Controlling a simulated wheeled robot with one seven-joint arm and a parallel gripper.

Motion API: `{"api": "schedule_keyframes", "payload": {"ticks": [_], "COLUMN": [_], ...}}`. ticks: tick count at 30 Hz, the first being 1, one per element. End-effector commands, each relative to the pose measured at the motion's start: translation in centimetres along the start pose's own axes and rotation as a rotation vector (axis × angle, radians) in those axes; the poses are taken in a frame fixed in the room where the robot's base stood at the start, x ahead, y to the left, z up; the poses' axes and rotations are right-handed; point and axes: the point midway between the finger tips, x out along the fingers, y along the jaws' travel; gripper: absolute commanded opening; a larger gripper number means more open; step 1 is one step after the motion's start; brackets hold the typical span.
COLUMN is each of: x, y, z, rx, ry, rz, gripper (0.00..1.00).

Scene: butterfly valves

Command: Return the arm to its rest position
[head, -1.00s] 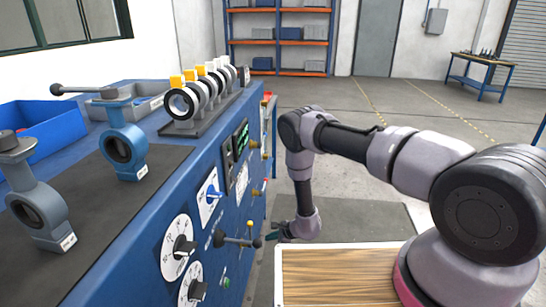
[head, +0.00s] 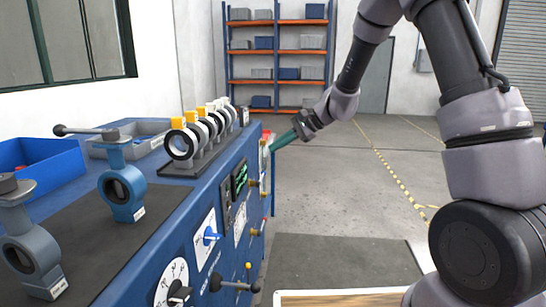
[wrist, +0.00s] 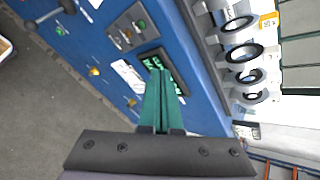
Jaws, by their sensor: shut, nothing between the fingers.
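My gripper (head: 272,146) is at the end of my raised arm, in the head view just right of the blue bench's far end. Its green fingers are closed together and empty, pointing left. The wrist view also shows my gripper (wrist: 158,75), with the two fingers side by side in front of the bench's blue panel and its dark display (wrist: 163,72). I cannot tell if the fingertips touch anything; they look apart from the panel.
The blue bench (head: 150,270) runs along the left with knobs and levers (head: 235,285) sticking out. On top stand a blue valve (head: 122,185), a grey valve (head: 32,250) and a rack of ring parts (head: 205,135). Open grey floor (head: 340,190) lies to the right; shelves (head: 278,60) stand behind.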

Motion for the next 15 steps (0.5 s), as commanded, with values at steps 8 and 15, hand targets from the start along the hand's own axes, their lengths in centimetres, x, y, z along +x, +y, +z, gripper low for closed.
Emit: {"api": "schedule_keyframes", "payload": {"ticks": [8,15], "x": [-12.4,-21.3], "y": [0.9,4.8], "z": [6.9,11.4], "rx": [-0.234,-0.42], "ry": [0.108,0.271], "rz": [0.083,0.175], "gripper": [0.0,0.0]}}
